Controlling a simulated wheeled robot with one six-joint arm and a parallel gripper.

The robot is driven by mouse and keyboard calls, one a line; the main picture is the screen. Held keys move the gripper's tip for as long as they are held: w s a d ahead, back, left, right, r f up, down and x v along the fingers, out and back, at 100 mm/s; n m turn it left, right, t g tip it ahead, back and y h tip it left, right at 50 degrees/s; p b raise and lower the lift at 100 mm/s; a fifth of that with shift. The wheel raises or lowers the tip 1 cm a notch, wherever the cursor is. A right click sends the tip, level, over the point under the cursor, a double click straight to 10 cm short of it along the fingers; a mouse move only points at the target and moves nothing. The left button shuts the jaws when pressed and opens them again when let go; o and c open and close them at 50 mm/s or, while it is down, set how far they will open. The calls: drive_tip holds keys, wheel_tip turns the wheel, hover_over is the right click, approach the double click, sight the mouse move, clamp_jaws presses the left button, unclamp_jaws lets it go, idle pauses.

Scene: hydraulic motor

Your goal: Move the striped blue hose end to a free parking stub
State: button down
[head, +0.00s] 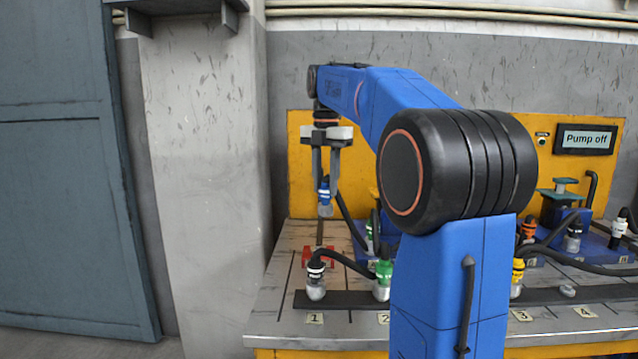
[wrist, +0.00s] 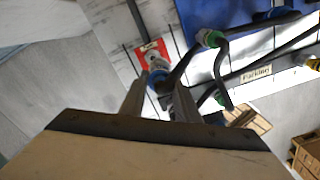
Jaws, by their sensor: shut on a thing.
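My gripper (head: 325,182) is shut on the blue hose end (head: 324,192) and holds it in the air above the left part of the bench. The blue hose end also shows between the fingers in the wrist view (wrist: 159,78); its stripes are too small to make out clearly. Its black hose (head: 350,220) hangs down to the right. On the front parking rail (head: 345,299), a black-and-white hose end (head: 315,275) sits at 1, a green one (head: 383,272) at 2 and a yellow one (head: 517,272) at 3. A short bare stub (head: 568,290) shows at 4.
A blue block with an orange hose end (head: 528,230) and other hoses is at right. The display (head: 586,139) reads "Pump off". My arm hides the bench's middle.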

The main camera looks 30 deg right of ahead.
drive_tip(key=s+d, duration=1.7)
drive_tip(key=s, duration=0.4)
drive_tip(key=shift+s+d, duration=0.35)
